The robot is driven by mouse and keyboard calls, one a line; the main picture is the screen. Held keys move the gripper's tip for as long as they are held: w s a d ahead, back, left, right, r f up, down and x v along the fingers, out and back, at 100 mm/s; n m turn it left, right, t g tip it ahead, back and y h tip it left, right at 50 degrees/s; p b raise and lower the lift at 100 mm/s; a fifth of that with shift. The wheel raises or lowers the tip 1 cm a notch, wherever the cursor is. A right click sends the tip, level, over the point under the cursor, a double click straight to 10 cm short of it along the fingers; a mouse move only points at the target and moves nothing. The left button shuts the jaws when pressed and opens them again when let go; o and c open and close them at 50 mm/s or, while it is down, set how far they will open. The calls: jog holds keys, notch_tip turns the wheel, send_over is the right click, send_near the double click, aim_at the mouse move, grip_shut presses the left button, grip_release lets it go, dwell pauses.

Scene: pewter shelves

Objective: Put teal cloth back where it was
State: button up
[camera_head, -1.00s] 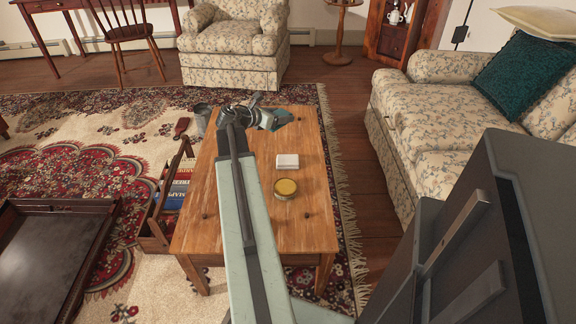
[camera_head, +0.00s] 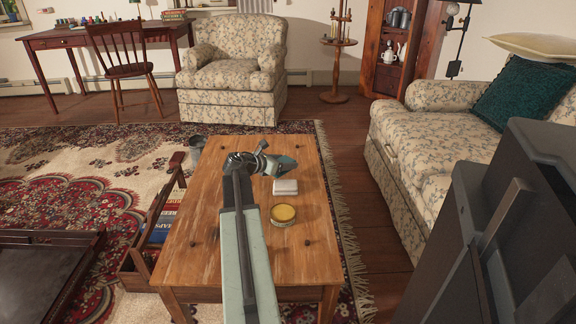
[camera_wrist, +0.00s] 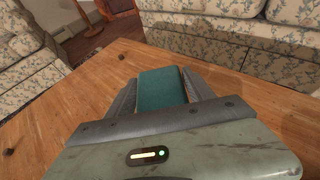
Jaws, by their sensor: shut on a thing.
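The teal cloth (camera_wrist: 162,86) is a flat, folded-looking piece between the two grey fingers in the wrist view. My gripper (camera_wrist: 162,92) is shut on it. In the head view my gripper (camera_head: 277,163) is over the far half of the wooden coffee table (camera_head: 205,215), just beyond a small white box. The cloth is small there and hard to tell from the gripper. I cannot tell whether the cloth touches the tabletop.
The white box (camera_head: 285,187) and a round yellow-topped tin (camera_head: 283,215) stand on the table. A grey metal can (camera_head: 197,146) and a wooden magazine rack (camera_head: 150,240) are at its left. A floral sofa (camera_head: 420,150) is at right, a floral armchair (camera_head: 235,80) beyond. The near tabletop is clear.

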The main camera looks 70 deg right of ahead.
aim_at(284, 155)
jog(key=d, duration=0.6)
jog(key=shift+w+f, duration=0.3)
jog(key=shift+w, duration=0.1)
notch_tip(284, 155, down, 4)
jog(key=b, duration=0.4)
jog(key=shift+r, duration=0.25)
jog(key=o, duration=1.3)
jog(key=shift+o, duration=0.2)
jog(key=p+v, duration=0.4)
jog(key=v, duration=0.7)
jog(key=shift+a+r+p, duration=0.1)
jog(key=shift+p, duration=0.25)
jog(key=shift+w+a+r, duration=0.1)
jog(key=shift+w+a, duration=0.05)
jog(key=shift+a, duration=0.25)
